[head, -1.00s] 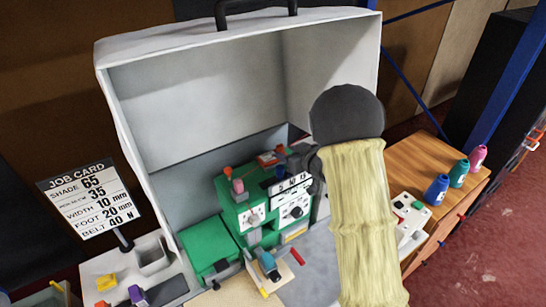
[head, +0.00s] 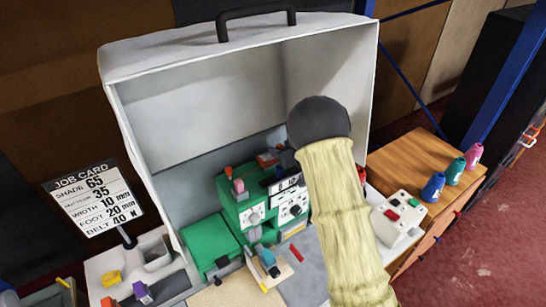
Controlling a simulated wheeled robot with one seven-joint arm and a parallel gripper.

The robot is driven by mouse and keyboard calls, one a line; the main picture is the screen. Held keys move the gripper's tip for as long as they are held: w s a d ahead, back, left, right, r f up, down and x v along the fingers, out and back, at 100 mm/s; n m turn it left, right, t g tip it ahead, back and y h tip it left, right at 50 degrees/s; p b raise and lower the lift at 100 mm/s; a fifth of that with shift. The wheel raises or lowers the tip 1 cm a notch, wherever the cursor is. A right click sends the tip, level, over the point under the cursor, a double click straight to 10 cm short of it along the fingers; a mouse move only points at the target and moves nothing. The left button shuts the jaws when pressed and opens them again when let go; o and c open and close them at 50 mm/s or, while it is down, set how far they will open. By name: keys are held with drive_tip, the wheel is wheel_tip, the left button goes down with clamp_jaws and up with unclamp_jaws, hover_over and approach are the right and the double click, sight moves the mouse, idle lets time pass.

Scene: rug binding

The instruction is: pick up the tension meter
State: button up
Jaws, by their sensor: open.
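I cannot make out the tension meter for certain; it may be among the small parts at the green machine (head: 232,212) or hidden behind my arm. The green machine stands inside the open white case, with dials and a black-and-white panel on its front. My arm, in a pale yellow sleeve with a dark rounded cap, covers the machine's right side.
The white case (head: 115,95) walls in the back and sides. A job card (head: 93,200) stands at the left, above small coloured blocks.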

drive_tip(key=shift+w, duration=0.15)
clamp_jaws()
drive_tip(key=shift+w, duration=0.1)
